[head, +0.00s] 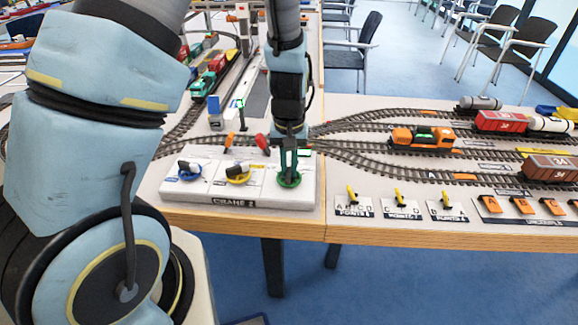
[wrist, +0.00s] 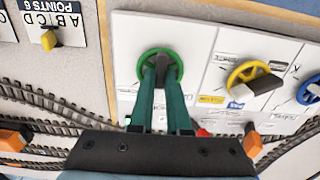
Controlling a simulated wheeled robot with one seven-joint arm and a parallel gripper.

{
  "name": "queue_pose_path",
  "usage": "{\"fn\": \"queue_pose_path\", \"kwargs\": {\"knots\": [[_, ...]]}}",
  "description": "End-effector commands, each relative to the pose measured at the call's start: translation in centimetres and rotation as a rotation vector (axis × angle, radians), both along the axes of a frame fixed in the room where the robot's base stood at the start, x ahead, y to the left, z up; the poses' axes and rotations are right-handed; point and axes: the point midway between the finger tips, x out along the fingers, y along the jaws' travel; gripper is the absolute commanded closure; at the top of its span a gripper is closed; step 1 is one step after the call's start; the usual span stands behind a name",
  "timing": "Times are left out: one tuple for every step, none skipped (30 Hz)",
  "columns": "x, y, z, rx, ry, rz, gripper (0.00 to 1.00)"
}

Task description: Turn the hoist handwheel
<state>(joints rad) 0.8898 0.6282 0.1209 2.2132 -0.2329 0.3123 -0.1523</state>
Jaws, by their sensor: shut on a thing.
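The crane control panel (head: 207,191), marked CRANE 2, lies on the table's near edge with three handwheels. The green handwheel (head: 283,183) is at its right end; the yellow handwheel (head: 238,180) is in the middle and the blue one (head: 184,177) at the left. Their labels are too small to read surely. My gripper (head: 289,170) points down at the green wheel. In the wrist view its green fingers are shut on the dark grip bar across the green handwheel (wrist: 143,60), and they hide part of that wheel. The yellow wheel (wrist: 237,77) is clear of the fingers.
Two small levers, orange (head: 228,141) and red (head: 262,142), stand at the panel's back edge near my gripper. Yellow points levers (head: 399,198) stand on the table to the right. Model tracks with an orange locomotive (head: 423,138) and wagons lie behind them.

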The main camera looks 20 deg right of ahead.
Motion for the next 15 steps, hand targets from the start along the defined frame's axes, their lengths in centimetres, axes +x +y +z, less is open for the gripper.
{"fn": "queue_pose_path", "kwargs": {"knots": [[0.10,-0.07,0.06,-0.002,-0.002,0.002,1.00],[0.10,-0.07,0.06,-0.002,-0.002,0.003,1.00],[0.10,-0.07,0.05,-0.002,-0.002,0.004,1.00],[0.10,-0.07,0.05,-0.002,-0.002,0.004,1.00],[0.10,-0.07,0.05,-0.002,-0.002,0.004,1.00],[0.11,-0.07,0.05,-0.003,-0.003,0.003,1.00],[0.11,-0.07,0.06,-0.003,-0.003,0.003,1.00],[0.11,-0.07,0.05,-0.003,-0.003,0.003,1.00],[0.11,-0.07,0.06,-0.003,-0.003,0.003,1.00],[0.11,-0.07,0.06,-0.003,-0.003,0.003,1.00],[0.11,-0.07,0.06,-0.003,-0.003,0.003,0.84],[0.11,-0.07,0.06,-0.003,-0.003,0.003,0.80],[0.11,-0.07,0.06,-0.003,-0.003,0.003,0.76],[0.10,-0.07,0.05,-0.002,-0.002,0.003,0.73],[0.09,-0.05,0.05,-0.002,-0.002,0.003,0.68]]}}
